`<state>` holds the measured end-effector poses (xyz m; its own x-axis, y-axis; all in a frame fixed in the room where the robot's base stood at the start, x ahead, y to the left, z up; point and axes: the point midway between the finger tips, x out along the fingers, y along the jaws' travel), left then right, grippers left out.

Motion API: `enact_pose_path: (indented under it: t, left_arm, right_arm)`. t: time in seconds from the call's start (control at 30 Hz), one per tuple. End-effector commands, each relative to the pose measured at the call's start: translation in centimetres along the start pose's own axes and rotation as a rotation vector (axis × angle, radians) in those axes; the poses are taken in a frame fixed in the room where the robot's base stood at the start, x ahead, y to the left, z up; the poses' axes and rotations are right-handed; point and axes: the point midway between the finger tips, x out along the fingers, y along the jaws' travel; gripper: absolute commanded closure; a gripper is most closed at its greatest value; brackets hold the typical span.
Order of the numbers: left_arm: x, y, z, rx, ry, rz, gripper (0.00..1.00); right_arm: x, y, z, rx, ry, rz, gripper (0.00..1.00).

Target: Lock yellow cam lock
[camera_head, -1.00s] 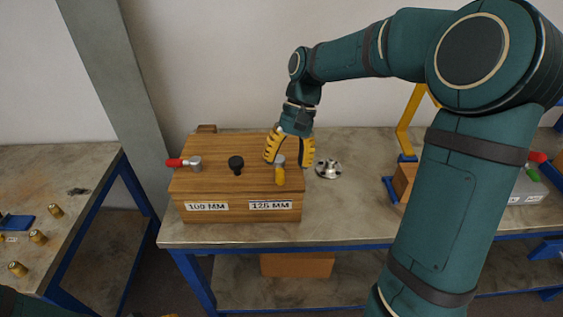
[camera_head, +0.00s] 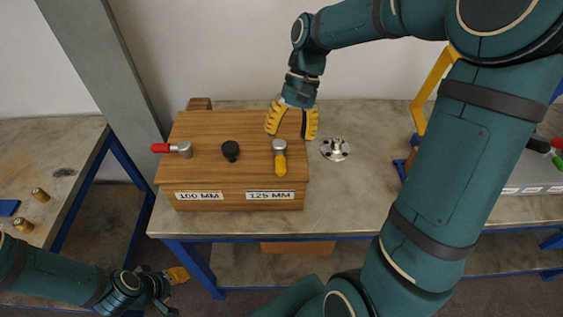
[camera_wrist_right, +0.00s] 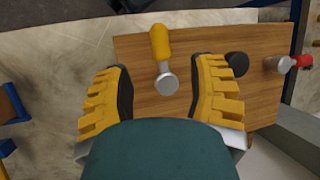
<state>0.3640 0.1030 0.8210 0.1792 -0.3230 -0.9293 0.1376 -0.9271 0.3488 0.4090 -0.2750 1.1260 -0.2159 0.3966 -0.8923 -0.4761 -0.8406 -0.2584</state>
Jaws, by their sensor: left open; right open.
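The yellow cam lock (camera_head: 280,160) sits on the right part of the wooden box lid, above the 125 MM label. Its yellow handle points toward the front edge of the box. My right gripper (camera_head: 291,134) is open and empty, just behind the cam lock. In the right wrist view the yellow cam lock (camera_wrist_right: 162,58) lies ahead and between the open fingers of the right gripper (camera_wrist_right: 160,95), apart from both. My left gripper (camera_head: 178,274) is low at the front left, below the table's front edge, far from the box; it is open.
The wooden box (camera_head: 200,140) also carries a red-handled cam lock (camera_head: 174,149) and a black knob (camera_head: 230,150). A metal flange (camera_head: 335,149) lies on the table just right of the box. A yellow frame (camera_head: 432,85) stands further right. The table front right of the box is clear.

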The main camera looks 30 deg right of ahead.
Motion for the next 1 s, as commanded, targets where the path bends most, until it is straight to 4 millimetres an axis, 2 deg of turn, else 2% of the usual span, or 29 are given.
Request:
enact_pose_path:
  t: [0.03, 0.2, 0.4, 0.6, 0.87, 0.97, 1.0]
  left_arm:
    - [0.3, -0.1, 0.1, 0.001, -0.002, 0.000, 0.53]
    - [0.8, -0.3, 0.4, 0.003, -0.007, 0.001, 0.53]
    - [1.1, -0.4, 0.6, 0.004, -0.012, 0.002, 0.53]
    - [1.2, -0.4, 0.7, 0.005, -0.014, 0.002, 0.53]
    - [1.2, -0.4, 0.7, 0.004, -0.013, 0.002, 0.53]
    - [1.2, -0.4, 0.7, 0.004, -0.013, 0.002, 0.53]
    - [1.2, -0.4, 0.7, 0.004, -0.013, 0.002, 0.53]
  right_arm:
    - [1.2, 0.1, 0.0, 0.000, -0.004, 0.001, 0.44]
    - [4.4, 0.0, 0.0, 0.000, -0.003, 0.001, 0.44]
    - [7.0, 0.0, 0.0, 0.000, -0.002, 0.001, 0.44]
    - [8.0, 0.0, 0.0, 0.000, 0.000, 0.000, 0.44]
    - [8.0, 0.0, 0.0, 0.000, 0.001, 0.000, 0.44]
    - [8.0, 0.0, 0.0, 0.000, 0.001, 0.000, 0.73]
    - [8.0, 0.0, 0.0, 0.000, 0.000, 0.000, 0.87]
